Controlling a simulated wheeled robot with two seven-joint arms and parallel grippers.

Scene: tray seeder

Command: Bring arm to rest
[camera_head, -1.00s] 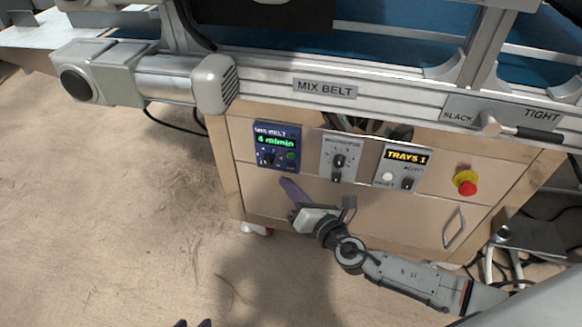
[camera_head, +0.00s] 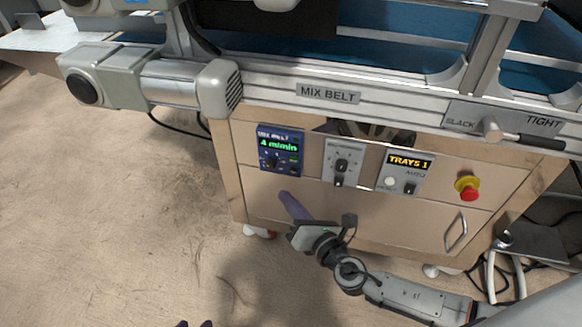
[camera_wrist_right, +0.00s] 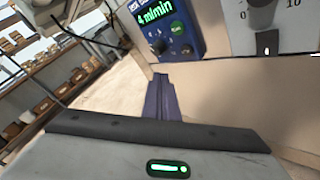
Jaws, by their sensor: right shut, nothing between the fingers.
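My right gripper (camera_head: 286,197) is shut and empty, its purple fingers together in front of the lower cabinet front, below the mix belt control box (camera_head: 280,150). In the right wrist view its fingers (camera_wrist_right: 160,82) point up toward the box, apart from it. The box reads 4 m/min in green. My left gripper (camera_head: 194,323) shows only as two dark fingertips at the bottom edge, with a gap between them. The rest of it is out of view.
A dial box (camera_head: 342,162), a TRAYS 1 box (camera_head: 406,170) and a red stop button (camera_head: 468,188) sit on the cabinet (camera_head: 375,215). The conveyor rail (camera_head: 400,112) runs above. Open floor (camera_head: 130,230) lies left.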

